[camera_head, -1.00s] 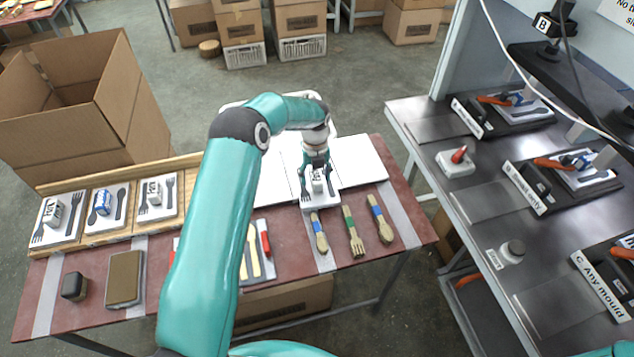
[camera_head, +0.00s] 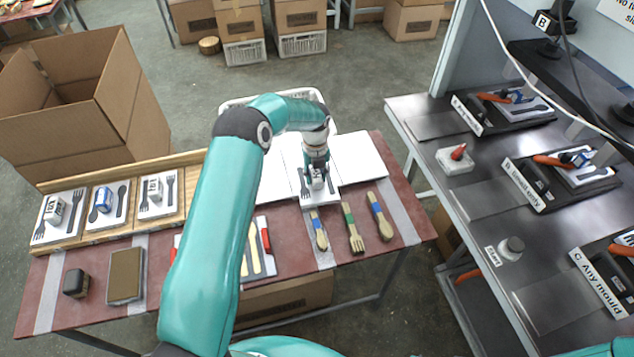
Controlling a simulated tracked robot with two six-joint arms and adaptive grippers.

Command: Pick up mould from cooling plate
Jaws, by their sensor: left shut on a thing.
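The mould (camera_head: 304,184), a pale plate with a dark fork shape and a block-like handle, is on the white cooling plate (camera_head: 361,160) at the back middle of the red table. My left gripper (camera_head: 316,184) comes down from above and is shut on the mould at its handle. The gripper hides most of the handle. I cannot tell whether the mould is touching the plate or slightly raised. My right gripper is not in view.
A wooden rack (camera_head: 126,228) with several similar moulds stands at the left. Wooden utensils (camera_head: 353,230) lie in front of the gripper. A dark block (camera_head: 76,283) and a brown pad (camera_head: 125,276) lie at front left. A metal bench (camera_head: 428,119) with presses stands right.

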